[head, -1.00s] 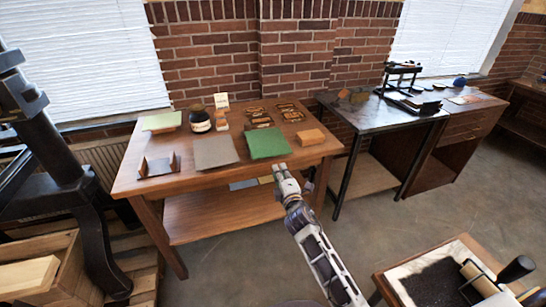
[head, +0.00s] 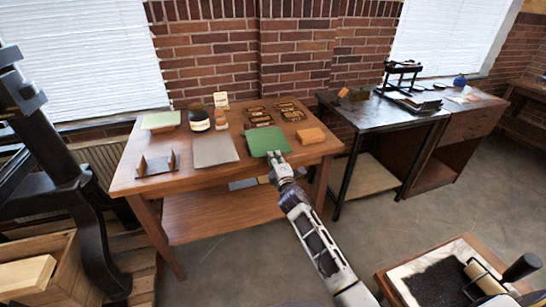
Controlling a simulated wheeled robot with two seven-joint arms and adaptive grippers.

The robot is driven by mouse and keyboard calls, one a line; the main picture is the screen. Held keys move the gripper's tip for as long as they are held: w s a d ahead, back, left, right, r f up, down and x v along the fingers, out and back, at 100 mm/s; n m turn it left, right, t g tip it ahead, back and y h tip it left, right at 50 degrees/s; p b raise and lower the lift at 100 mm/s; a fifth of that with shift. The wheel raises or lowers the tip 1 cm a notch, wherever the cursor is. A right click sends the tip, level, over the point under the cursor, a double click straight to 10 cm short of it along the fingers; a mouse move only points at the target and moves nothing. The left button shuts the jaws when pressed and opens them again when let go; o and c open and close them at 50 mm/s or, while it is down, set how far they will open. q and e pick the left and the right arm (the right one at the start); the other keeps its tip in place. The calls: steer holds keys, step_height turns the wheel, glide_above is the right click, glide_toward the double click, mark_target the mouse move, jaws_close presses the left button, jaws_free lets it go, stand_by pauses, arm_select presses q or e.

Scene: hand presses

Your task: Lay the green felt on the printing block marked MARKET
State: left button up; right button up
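The green felt (head: 267,140) is a dark green square lying flat on the wooden table, right of a grey square (head: 215,151). My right gripper (head: 276,158) is at the felt's front edge, its fingertips over or touching that edge. I cannot tell whether the fingers are open or have hold of the felt. Several dark printing blocks with tan lettering (head: 262,120) lie behind the felt at the table's back right; their words are too small to read, so I cannot tell which is MARKET. My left gripper is not in view.
An orange-brown block (head: 311,135) sits right of the felt. A dark jar (head: 198,117), a pale green pad (head: 161,120) and a small metal-and-wood stand (head: 157,165) are on the left of the wooden table (head: 182,178). A dark-topped bench (head: 357,112) stands to the right.

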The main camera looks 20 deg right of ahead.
mark_target(273, 148)
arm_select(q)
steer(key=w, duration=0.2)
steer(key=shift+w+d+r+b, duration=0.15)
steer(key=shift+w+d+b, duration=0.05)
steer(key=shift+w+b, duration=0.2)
arm_select(e)
steer(key=w, duration=0.2)
steer(key=shift+w, duration=0.4)
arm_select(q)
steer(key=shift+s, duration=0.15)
arm_select(e)
steer(key=shift+c, duration=0.2)
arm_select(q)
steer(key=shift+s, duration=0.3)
arm_select(e)
jaws_close()
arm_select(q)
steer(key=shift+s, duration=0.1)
arm_select(e)
steer(key=shift+r+p, duration=1.5)
steer(key=shift+r, duration=0.05)
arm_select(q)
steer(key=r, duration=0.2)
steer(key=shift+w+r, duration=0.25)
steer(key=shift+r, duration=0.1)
